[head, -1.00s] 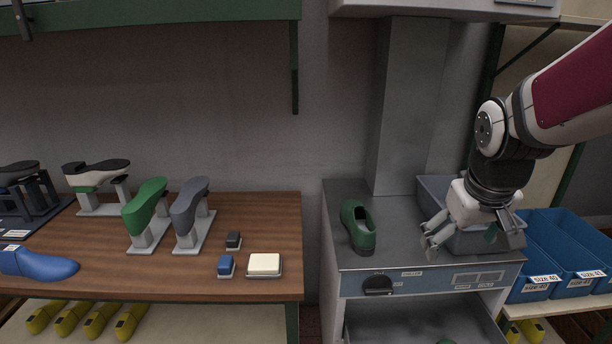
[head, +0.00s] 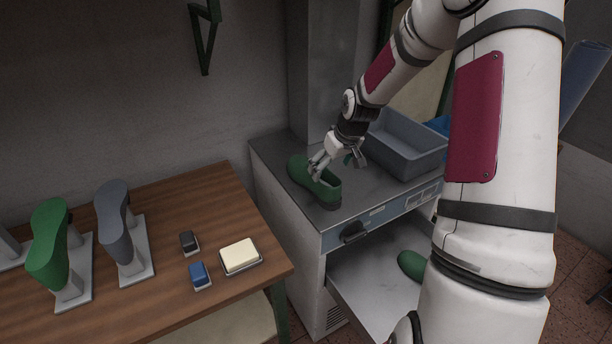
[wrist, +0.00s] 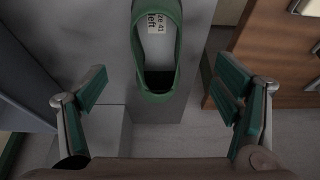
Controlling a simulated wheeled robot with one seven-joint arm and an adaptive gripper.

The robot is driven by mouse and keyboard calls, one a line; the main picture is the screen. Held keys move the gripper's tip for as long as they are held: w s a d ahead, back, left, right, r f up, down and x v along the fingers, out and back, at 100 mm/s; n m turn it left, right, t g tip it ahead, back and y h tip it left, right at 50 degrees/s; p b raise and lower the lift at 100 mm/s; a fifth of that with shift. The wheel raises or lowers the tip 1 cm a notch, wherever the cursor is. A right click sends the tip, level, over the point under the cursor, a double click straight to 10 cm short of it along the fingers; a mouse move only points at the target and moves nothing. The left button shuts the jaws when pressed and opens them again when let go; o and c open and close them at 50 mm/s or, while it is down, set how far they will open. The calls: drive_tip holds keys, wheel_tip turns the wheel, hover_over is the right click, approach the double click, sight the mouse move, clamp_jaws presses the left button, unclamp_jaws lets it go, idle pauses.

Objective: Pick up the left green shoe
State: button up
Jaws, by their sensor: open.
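A green shoe (head: 304,179) stands on the grey metal top of the cabinet in the head view. In the wrist view the green shoe (wrist: 154,84) shows from above, with an insole label that reads "left". My gripper (head: 337,165) is over the shoe's right side in the head view. In the wrist view its two fingers (wrist: 163,105) are spread wide on either side of the shoe's near end and do not touch it. The gripper is open and empty. My arm hides part of the cabinet's right side in the head view.
A grey bin (head: 405,150) stands on the cabinet top right of the shoe. Below, an open drawer (head: 365,290) holds another green item (head: 411,265). A wooden table (head: 165,220) at left bears shoe forms, small blocks and a cream pad (head: 240,256).

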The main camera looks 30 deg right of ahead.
sight(326, 176)
drive_tip(key=x, duration=0.5)
drive_tip(key=shift+w+f, duration=0.1)
drive_tip(key=shift+f, duration=0.2)
drive_tip(key=shift+x, duration=2.6)
drive_tip(key=shift+d, duration=0.2)
drive_tip(key=c, duration=1.6)
drive_tip(key=shift+r, duration=0.1)
